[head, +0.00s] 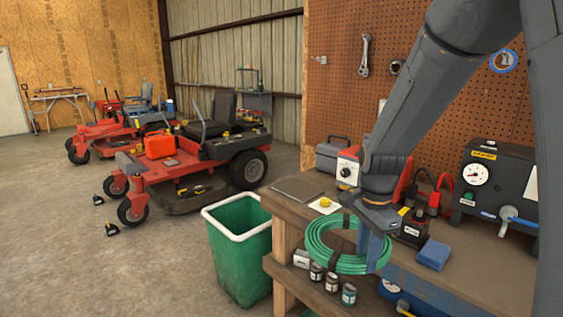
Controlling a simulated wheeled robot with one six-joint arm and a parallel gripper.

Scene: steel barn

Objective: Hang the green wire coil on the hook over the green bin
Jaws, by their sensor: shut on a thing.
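My gripper (374,248) is shut on the green wire coil (322,262) at the coil's right side. The coil is a ring of several turns with dark ties, seen tilted in front of the workbench edge. The fingers hide part of its right side. The green bin (238,262), open with a white rim, stands on the floor left of the workbench, apart from the coil. I cannot make out a hook directly above the bin. A small pale fitting (321,60) is on the pegboard's left edge, too small to identify.
Red mowers (190,165) stand behind the bin. Floor at left is mostly clear.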

